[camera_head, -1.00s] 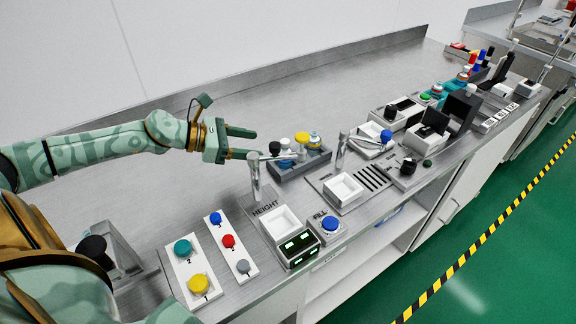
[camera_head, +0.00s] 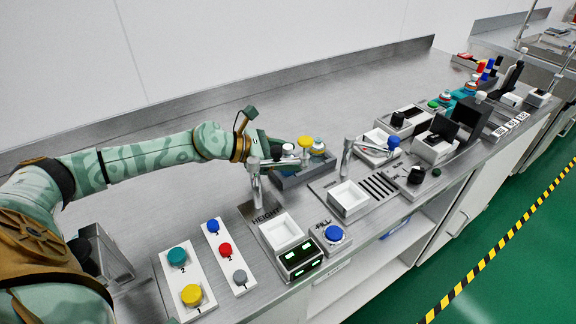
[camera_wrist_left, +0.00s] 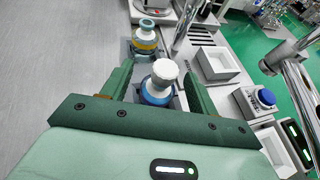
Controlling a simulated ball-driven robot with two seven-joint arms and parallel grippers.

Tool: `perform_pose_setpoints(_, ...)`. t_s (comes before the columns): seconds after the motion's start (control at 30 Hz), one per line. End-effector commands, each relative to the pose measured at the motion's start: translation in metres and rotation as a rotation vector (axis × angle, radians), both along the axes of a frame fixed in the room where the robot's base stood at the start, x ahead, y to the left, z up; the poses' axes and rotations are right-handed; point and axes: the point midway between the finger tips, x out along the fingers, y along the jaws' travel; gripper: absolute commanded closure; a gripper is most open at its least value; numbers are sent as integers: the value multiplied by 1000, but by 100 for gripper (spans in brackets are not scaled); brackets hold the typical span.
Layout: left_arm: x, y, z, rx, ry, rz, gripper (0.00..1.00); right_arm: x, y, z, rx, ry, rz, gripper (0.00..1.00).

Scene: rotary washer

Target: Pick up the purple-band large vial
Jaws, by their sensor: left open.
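My left gripper (camera_head: 292,157) is open over the grey tray (camera_head: 290,183) at the back middle of the counter. In the left wrist view, its two fingers stand on either side of a white-capped vial (camera_wrist_left: 158,92). This vial has a blue-looking band; no clearly purple band shows, so I cannot tell whether it is the purple-band large vial. Contact with the fingers is unclear. A second vial (camera_wrist_left: 146,38) with a yellow band stands beyond it. In the head view, a yellow top (camera_head: 305,141) and a pale-topped vial (camera_head: 318,147) show beside the gripper. My right gripper is not in view.
A metal tap (camera_head: 256,183) stands just in front of the tray, close to my gripper. Another tap (camera_head: 346,157) and a white basin (camera_head: 348,197) are to the right. Button panels (camera_head: 226,257) lie at front left. The counter behind is clear.

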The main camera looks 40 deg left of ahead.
Motion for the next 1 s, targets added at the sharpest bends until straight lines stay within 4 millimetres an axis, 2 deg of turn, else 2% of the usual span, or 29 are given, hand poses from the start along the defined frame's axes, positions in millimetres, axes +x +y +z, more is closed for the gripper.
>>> perform_pose_setpoints(0.07,0,0,0,0,0,0,40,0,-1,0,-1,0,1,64)
perform_pose_setpoints(0.1,0,0,0,0,0,0,46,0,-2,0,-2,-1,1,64)
perform_pose_setpoints(0.23,0,0,0,0,0,0,82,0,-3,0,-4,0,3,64)
perform_pose_setpoints(0.27,0,0,0,0,0,0,88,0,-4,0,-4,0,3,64)
perform_pose_setpoints(0.57,0,1,3,1,-1,1,88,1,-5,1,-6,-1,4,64)
perform_pose_setpoints(0.67,0,1,17,1,-4,0,88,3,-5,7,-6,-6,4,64)
perform_pose_setpoints(0.9,0,1,72,2,-7,0,88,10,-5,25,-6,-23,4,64)
perform_pose_setpoints(1.0,-1,1,90,1,-5,-1,88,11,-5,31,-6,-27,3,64)
